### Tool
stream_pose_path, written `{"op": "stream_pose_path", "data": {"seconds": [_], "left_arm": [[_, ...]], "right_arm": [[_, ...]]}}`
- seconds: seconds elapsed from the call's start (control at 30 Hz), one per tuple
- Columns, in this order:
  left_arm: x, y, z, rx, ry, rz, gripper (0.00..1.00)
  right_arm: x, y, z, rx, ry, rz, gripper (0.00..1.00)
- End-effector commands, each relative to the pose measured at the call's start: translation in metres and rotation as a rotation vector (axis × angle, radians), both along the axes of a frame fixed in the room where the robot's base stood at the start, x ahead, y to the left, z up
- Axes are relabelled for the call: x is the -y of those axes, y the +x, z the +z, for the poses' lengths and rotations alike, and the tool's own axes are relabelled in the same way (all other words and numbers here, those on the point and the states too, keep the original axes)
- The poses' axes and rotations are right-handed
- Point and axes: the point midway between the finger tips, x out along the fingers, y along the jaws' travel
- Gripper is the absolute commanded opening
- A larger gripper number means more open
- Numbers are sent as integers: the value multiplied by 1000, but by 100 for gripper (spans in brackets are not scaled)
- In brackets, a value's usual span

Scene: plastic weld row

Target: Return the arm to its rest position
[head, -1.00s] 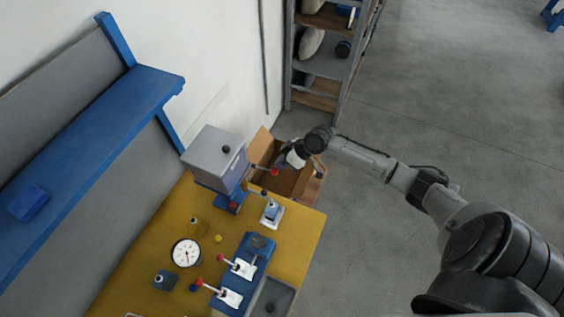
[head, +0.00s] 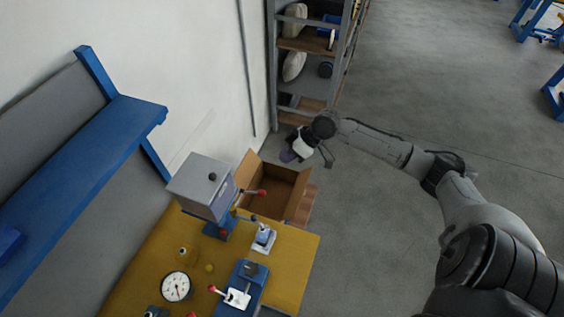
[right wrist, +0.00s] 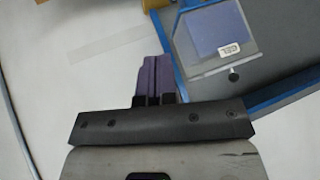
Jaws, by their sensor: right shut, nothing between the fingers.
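My right arm comes in from the lower right of the head view, stretched towards the upper middle. Its gripper (head: 288,156) is above and just beyond the open cardboard box, apart from it in the picture. The purple fingers show in the right wrist view (right wrist: 155,78), pressed together with nothing between them. My left gripper is in neither view.
An open cardboard box (head: 266,187) stands at the far end of the yellow table (head: 292,262). The table bears a grey-and-blue machine (head: 200,185), a dial gauge (head: 176,287) and clamps with red-tipped levers. A shelf rack (head: 304,68) stands behind.

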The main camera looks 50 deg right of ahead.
Motion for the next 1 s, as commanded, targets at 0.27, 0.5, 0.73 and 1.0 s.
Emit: {"op": "stream_pose_path", "data": {"seconds": [0.27,0.5,0.73,1.0], "left_arm": [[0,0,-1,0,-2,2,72],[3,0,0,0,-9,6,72],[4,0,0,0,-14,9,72],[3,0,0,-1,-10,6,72]], "right_arm": [[2,-1,4,1,0,0,0],[2,-1,4,1,0,0,0],[2,-1,4,0,1,-1,0],[19,-14,-10,-122,-137,-60,0]]}}
